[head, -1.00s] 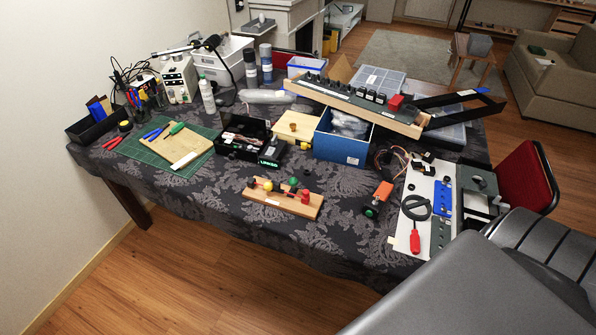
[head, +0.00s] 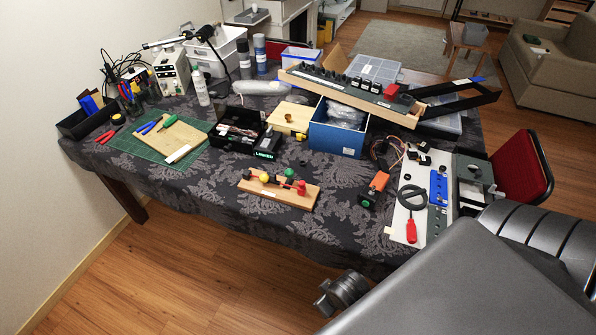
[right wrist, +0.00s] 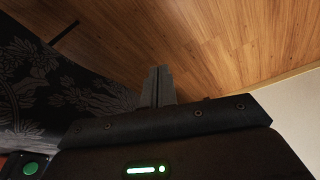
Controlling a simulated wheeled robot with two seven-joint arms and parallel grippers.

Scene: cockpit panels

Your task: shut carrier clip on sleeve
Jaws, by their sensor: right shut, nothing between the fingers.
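A wooden base (head: 283,196) with a red piece (head: 300,187), a yellow ball (head: 264,177) and a green knob (head: 289,172) lies near the table's front edge in the head view. A white panel (head: 421,180) with a blue strip (head: 438,188) lies at the right end. I cannot tell which part is the carrier clip or its sleeve. My right gripper (right wrist: 157,86) is shut and empty in the right wrist view, pointing over the wood floor beside the tablecloth. It touches nothing there. My left gripper is not in view.
A red screwdriver (head: 411,230) and an orange-topped device with a green button (head: 372,191) are near the front right. A blue box (head: 337,139) and a long switch panel (head: 350,93) stand behind.

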